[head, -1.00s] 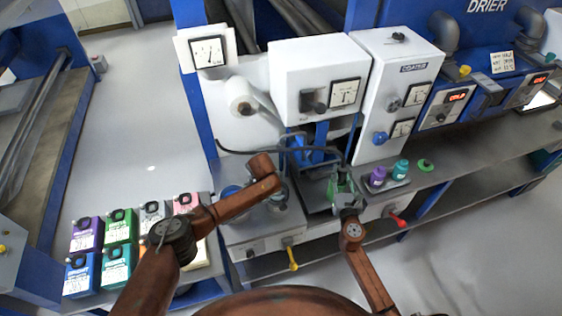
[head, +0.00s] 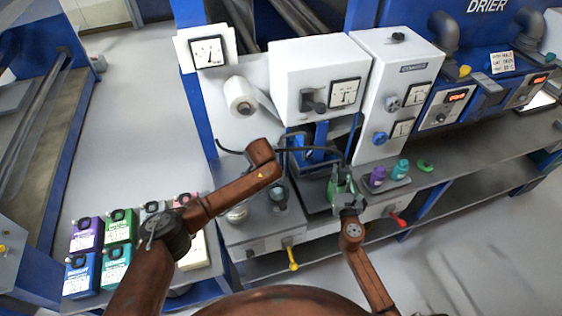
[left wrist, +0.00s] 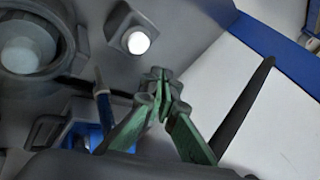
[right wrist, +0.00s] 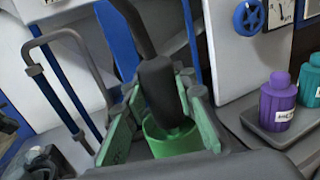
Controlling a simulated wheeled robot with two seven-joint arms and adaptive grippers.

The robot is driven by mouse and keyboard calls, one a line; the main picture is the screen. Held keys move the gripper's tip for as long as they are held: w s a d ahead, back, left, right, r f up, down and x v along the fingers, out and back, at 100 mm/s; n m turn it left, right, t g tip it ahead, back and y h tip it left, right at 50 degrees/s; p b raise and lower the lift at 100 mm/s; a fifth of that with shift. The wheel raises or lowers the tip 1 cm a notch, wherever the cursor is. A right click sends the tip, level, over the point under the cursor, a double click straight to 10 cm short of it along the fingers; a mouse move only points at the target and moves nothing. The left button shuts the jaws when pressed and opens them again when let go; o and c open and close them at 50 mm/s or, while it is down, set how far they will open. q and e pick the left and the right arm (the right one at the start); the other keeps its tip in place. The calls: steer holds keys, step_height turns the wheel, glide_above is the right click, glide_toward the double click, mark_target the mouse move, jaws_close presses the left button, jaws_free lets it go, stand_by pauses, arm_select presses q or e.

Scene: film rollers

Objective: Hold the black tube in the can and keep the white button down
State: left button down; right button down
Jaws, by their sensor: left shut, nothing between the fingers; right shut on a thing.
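The black tube (right wrist: 158,88) hangs down with its thick end in the mouth of the green can (right wrist: 160,143) in the right wrist view. My right gripper (right wrist: 163,108) is shut on the tube's end, with a finger on each side. In the head view this gripper (head: 344,192) is at the can above the counter. My left gripper (left wrist: 160,92) is shut and empty in the left wrist view. The white button (left wrist: 138,42) glows in a square grey housing just beyond its fingertips, seemingly apart. Whether the button is down I cannot tell. My left arm hides the fingers in the head view.
Purple (head: 377,176) and teal (head: 400,169) bottles stand on a tray right of my right gripper. A white box with a gauge (head: 318,78) overhangs the counter. A yellow lever (head: 292,258) and red lever (head: 397,219) stick out in front. Several colored canisters stand at the left.

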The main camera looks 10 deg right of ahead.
arm_select(q)
steer(key=shift+r, duration=0.25)
steer(key=shift+s+r, duration=0.1)
steer(key=shift+r, duration=0.1)
steer(key=v, duration=1.1)
steer(key=shift+s+r, duration=0.15)
steer(key=shift+r, duration=0.05)
arm_select(e)
steer(key=c, duration=1.5)
jaws_free()
